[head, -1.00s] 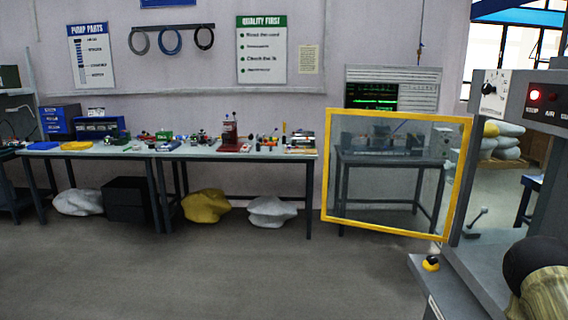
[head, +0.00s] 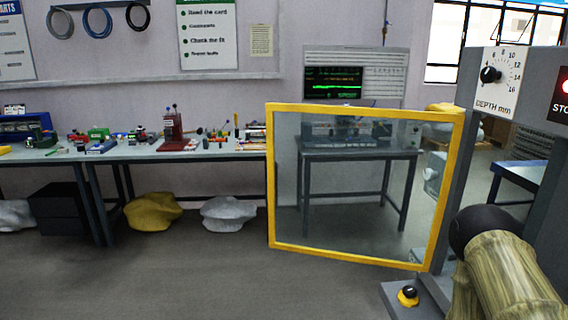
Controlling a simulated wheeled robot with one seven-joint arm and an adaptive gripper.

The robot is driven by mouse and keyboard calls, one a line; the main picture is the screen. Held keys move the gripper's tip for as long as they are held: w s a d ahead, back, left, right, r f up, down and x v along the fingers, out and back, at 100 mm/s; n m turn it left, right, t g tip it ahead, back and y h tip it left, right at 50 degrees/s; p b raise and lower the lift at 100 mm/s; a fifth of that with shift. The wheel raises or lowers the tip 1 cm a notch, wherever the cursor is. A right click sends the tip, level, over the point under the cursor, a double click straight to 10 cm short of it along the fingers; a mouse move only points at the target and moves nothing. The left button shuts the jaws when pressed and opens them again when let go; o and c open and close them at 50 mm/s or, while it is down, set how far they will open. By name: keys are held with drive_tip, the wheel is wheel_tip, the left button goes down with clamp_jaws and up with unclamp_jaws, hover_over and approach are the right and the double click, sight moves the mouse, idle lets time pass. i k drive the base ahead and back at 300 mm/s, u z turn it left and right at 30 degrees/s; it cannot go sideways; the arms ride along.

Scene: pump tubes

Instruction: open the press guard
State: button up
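The press guard (head: 272,190) is a clear panel in a yellow frame. It stands upright in the middle right of the head view. It reaches out to the left from the grey post of the press (head: 462,150), with its right edge beside that post and its left edge out over open floor. I see the back table through the panel. I make out no handle on it. My gripper is not seen clearly enough to place. A black and tan rounded part fills the lower right corner and may be my arm; it hides part of the press.
The press has a depth dial (head: 491,74) and a red stop light at the right edge. A yellow and black button (head: 408,296) sits on its low base. A workbench (head: 150,152) with small parts stands along the back wall. The floor (head: 190,280) before it is clear.

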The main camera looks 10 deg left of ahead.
sight(458, 120)
drive_tip(key=i, duration=0.65)
drive_tip(key=u, duration=3.7)
drive_tip(key=k, duration=0.25)
drive_tip(key=z, duration=2.1)
